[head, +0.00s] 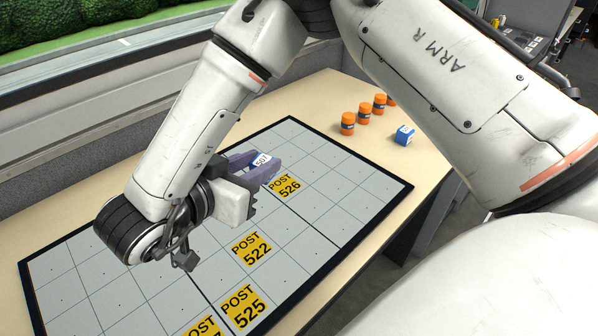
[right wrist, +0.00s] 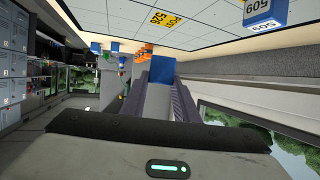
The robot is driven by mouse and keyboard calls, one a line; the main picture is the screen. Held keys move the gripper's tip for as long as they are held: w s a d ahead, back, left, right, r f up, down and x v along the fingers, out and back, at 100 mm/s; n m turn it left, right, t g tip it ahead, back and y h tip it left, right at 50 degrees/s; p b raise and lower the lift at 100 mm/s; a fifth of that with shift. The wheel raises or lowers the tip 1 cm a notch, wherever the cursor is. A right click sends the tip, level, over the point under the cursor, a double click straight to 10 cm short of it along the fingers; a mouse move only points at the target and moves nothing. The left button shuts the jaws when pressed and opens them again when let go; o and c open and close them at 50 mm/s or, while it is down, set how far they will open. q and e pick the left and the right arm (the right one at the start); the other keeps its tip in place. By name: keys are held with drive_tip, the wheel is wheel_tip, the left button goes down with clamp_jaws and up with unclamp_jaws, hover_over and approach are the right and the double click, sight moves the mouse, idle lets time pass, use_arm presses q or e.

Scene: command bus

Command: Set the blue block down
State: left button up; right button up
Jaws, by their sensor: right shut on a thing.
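The blue block (right wrist: 160,70) sits between the fingertips of my right gripper in the right wrist view. In the head view my right gripper (head: 260,162) is shut on this block, whose white label (head: 263,159) shows between the purple fingers; its number is hard to read. The gripper lies roughly level over the gridded grey board (head: 320,160), just left of the yellow POST 526 square (head: 284,186). The wrist view shows the block apart from the board surface. My left gripper is not in view.
POST 522 (head: 251,247) and POST 525 (head: 244,306) squares are bare.

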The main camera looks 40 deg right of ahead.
drive_tip(key=w+d+r+m+g+b, duration=0.1)
drive_tip(key=w+d+m+g, duration=0.25)
drive_tip(key=d, duration=0.25)
drive_tip(key=shift+g+h, duration=0.3)
drive_tip(key=shift+g, duration=0.05)
drive_tip(key=f, duration=0.5)
drive_tip(key=shift+s+d+b, duration=0.1)
drive_tip(key=shift+d+b, duration=0.2)
drive_tip(key=shift+d, duration=0.05)
drive_tip(key=shift+f+b, duration=0.3)
drive_tip(key=shift+f, duration=1.95)
drive_tip(key=shift+f, duration=0.1)
drive_tip(key=o, duration=1.1)
drive_tip(key=shift+c, duration=0.2)
drive_tip(key=shift+a+r, duration=0.25)
drive_tip(key=v, duration=1.1)
drive_tip(key=shift+a, duration=0.25)
